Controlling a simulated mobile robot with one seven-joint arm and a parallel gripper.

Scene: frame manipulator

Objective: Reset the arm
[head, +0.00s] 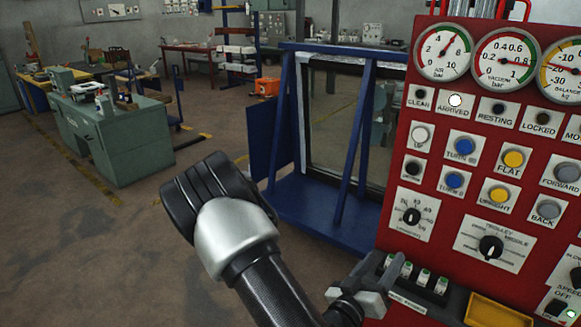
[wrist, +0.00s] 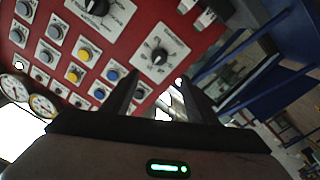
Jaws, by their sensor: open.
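My gripper (head: 384,272) is at the lower middle right of the head view, in front of the lower left of the red control panel (head: 388,158). In the wrist view my gripper (wrist: 160,80) has its two dark fingers apart, with nothing held between them. The fingers point toward the panel, near a black rotary knob (wrist: 159,57). I cannot tell whether a fingertip touches the panel.
The panel carries gauges (head: 443,52), blue buttons (head: 465,146), yellow buttons (head: 513,158) and a trolley knob (head: 490,247). The ARRIVED lamp (head: 455,100) looks lit. A blue frame (head: 350,140) stands behind, left of the panel. Open floor (head: 80,260) lies left.

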